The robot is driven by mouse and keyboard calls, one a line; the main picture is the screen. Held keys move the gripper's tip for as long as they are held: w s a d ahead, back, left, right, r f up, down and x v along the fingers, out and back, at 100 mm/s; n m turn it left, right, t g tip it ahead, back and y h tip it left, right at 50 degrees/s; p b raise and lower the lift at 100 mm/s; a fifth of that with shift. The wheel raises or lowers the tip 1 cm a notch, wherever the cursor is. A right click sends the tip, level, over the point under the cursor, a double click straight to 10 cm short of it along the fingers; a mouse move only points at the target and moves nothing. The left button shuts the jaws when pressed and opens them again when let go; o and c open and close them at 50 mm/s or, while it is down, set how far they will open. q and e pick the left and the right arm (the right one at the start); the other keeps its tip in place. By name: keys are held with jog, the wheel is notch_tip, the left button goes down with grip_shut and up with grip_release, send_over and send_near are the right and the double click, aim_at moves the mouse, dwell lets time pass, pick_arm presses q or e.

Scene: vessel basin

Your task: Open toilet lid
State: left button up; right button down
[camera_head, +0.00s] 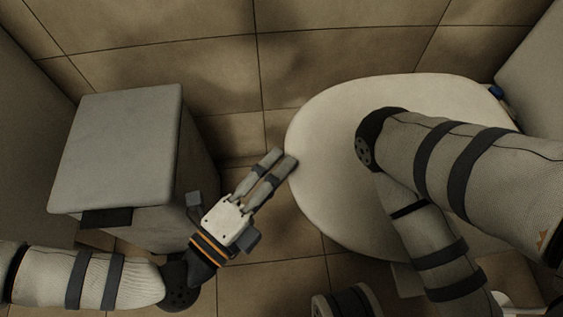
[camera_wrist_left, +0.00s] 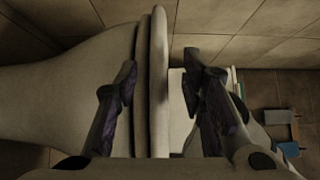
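The white toilet lid (camera_head: 325,125) lies flat and closed at the right in the head view, partly hidden by my right arm. In the left wrist view the lid (camera_wrist_left: 158,75) is a thin slab seen edge-on, with the seat and bowl to its left. My left gripper (camera_head: 283,158) is at the lid's left edge. In the left wrist view my left gripper (camera_wrist_left: 158,72) is open, one finger on the bowl side and one past the lid's upper face. The lid lies in the gap, with space beside the right finger. My right gripper is not visible.
A grey box-shaped bin (camera_head: 120,145) stands left of the toilet, close to my left arm. A tiled wall (camera_head: 330,50) is behind both. Tiled floor (camera_head: 285,230) shows between bin and toilet. A small blue item (camera_head: 497,92) is at the lid's back right.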

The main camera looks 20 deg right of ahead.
pick_arm(q)
jog(key=shift+x, duration=1.2)
grip_shut()
